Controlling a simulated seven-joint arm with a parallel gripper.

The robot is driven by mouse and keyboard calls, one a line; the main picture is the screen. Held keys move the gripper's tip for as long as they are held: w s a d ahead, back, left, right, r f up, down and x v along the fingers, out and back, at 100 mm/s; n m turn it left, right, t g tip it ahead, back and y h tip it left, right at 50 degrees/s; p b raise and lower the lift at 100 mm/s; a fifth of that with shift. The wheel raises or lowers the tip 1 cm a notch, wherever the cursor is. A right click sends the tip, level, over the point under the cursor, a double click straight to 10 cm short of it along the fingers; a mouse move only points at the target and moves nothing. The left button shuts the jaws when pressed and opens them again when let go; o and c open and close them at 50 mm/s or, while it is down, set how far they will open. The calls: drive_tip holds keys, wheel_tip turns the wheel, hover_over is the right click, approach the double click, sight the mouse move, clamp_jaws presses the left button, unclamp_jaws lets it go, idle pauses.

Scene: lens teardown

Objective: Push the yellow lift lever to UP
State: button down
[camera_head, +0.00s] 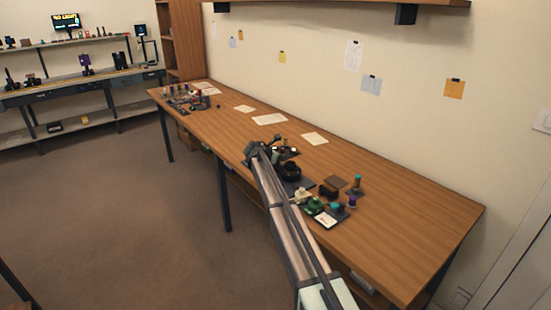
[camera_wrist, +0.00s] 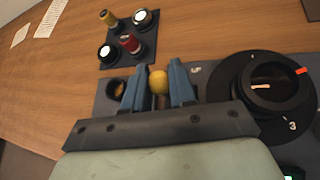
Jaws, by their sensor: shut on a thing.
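The yellow lift lever (camera_wrist: 158,82) shows its rounded yellow end in the wrist view, between the two blue fingers of my gripper (camera_wrist: 158,85). My gripper is shut on it. A black round fixture (camera_wrist: 262,88) with a numbered dial and a red mark stands just right of the fingers on a grey plate. In the head view my gripper (camera_head: 255,150) is over the wooden bench, small and partly hidden by my arm.
A dark tray (camera_wrist: 133,57) with yellow and red cylinders and white-topped round pieces lies beyond the fingers. Several small parts, including a green one (camera_head: 315,206), stand to the right on the wooden bench (camera_head: 420,215). Paper sheets (camera_head: 270,119) lie flat farther back.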

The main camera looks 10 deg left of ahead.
drive_tip(key=shift+w+d+g+y, duration=0.5)
drive_tip(key=shift+g+y, duration=0.3)
drive_tip(key=shift+g, duration=0.2)
drive_tip(key=shift+w+d+f+m+g+y, duration=0.3)
drive_tip(key=shift+m+g+y, duration=0.1)
drive_tip(key=shift+g+y, duration=0.25)
drive_tip(key=shift+g, duration=0.25)
drive_tip(key=c, duration=1)
unclamp_jaws()
drive_tip(key=shift+o, duration=0.2)
drive_tip(key=v, duration=1.3)
drive_tip(key=shift+s+r, duration=0.25)
drive_tip(key=shift+r, duration=0.05)
